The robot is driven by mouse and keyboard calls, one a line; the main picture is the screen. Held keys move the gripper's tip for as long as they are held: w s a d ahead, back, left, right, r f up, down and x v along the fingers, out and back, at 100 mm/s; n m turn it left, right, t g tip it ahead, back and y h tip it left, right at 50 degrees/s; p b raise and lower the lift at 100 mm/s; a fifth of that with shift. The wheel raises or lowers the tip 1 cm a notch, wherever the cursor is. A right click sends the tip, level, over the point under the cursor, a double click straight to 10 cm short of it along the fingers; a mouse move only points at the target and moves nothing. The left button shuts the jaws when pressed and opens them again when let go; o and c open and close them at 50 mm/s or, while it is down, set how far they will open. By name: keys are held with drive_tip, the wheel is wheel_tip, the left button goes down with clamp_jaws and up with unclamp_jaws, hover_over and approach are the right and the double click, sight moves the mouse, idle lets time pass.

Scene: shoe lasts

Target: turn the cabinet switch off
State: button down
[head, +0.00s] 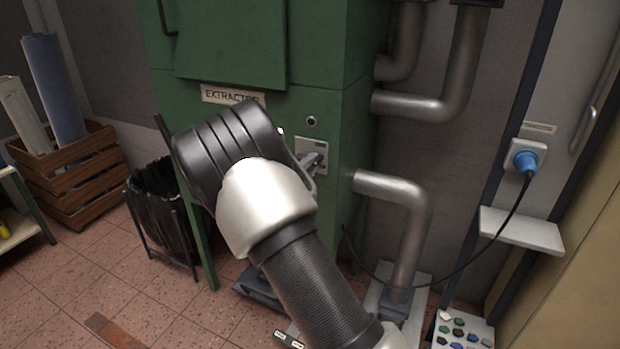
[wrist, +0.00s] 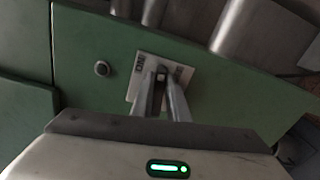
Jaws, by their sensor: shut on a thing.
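The cabinet is a green box labelled "EXTRACTOR" (head: 360,60). Its switch plate (head: 303,148) is a pale rectangle on the front near the right edge, partly hidden by my gripper (head: 318,160). In the wrist view the plate (wrist: 141,72) sits just past the fingertips of my gripper (wrist: 162,80). The small switch lever (wrist: 161,72) shows between the two fingertips, and the fingers are shut on it. Which way the lever is set cannot be told. My arm hides part of the cabinet front in the head view.
A round knob (head: 311,121) sits above the plate. Metal pipes (head: 410,190) run along the cabinet's right side. A blue plug (head: 526,160) with a black cable is on the wall post. A bin with a black bag (head: 155,190) and a wooden crate (head: 75,185) stand left.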

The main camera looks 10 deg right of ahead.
drive_tip(key=shift+f+m+b, duration=0.35)
drive_tip(key=shift+m+b, duration=0.55)
drive_tip(key=shift+b, duration=0.5)
drive_tip(key=shift+r, duration=0.1)
drive_tip(key=c, duration=1.7)
unclamp_jaws()
drive_tip(key=v, duration=1.7)
drive_tip(key=shift+s+a+p, duration=0.15)
drive_tip(key=shift+p, duration=0.25)
